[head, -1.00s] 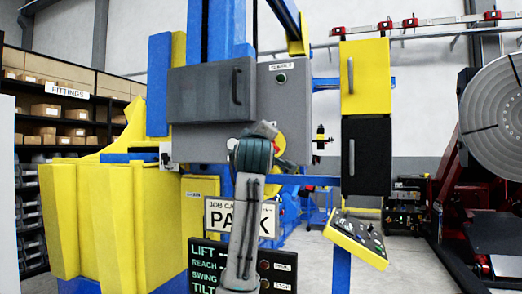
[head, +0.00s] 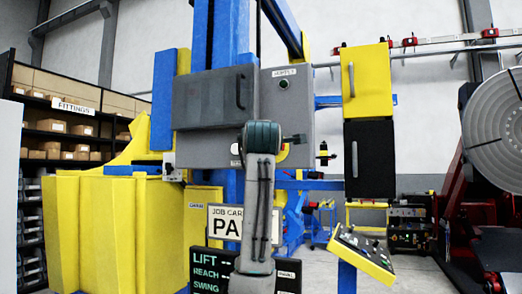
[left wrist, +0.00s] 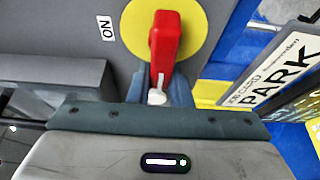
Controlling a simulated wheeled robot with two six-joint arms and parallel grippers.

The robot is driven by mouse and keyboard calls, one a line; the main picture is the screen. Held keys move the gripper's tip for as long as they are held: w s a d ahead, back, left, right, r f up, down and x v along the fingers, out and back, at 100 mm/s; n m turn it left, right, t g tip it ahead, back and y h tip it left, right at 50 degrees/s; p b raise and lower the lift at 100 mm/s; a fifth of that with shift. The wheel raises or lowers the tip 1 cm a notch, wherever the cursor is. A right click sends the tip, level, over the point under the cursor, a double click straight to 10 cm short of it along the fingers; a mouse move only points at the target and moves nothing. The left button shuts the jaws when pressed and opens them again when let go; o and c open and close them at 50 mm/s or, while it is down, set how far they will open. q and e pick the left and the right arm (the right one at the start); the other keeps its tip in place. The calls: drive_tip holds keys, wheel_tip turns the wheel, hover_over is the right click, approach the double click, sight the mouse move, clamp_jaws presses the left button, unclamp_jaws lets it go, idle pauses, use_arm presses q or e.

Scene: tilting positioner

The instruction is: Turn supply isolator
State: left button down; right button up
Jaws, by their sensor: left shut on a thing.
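The supply isolator has a red handle (left wrist: 163,45) on a yellow disc (left wrist: 133,30), mounted on a grey cabinet face, in the left wrist view. A white "ON" label (left wrist: 105,28) lies left of the disc; the handle does not point at it. My left gripper (left wrist: 158,92) is shut on the lower end of the handle; its fingertips are partly hidden by the gripper body. My right gripper is not in view.
The grey cabinet (head: 290,105) carries a darker box with a handle (head: 215,97) at its left. Below hang a "PARK" job card (head: 222,222) and a black LIFT/REACH/SWING board (head: 208,262). A tilted control panel (head: 362,255) stands at the right.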

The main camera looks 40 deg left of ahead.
use_arm(q)
drive_tip(key=shift+f, duration=0.1)
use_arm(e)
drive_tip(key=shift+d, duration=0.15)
use_arm(q)
drive_tip(key=c, duration=1.3)
unclamp_jaws()
drive_tip(key=shift+s+d, duration=0.1)
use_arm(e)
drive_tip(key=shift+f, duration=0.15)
use_arm(q)
drive_tip(key=b+v, duration=0.4)
drive_tip(key=v, duration=0.6)
drive_tip(key=shift+s+d, duration=0.15)
drive_tip(key=shift+s, duration=0.1)
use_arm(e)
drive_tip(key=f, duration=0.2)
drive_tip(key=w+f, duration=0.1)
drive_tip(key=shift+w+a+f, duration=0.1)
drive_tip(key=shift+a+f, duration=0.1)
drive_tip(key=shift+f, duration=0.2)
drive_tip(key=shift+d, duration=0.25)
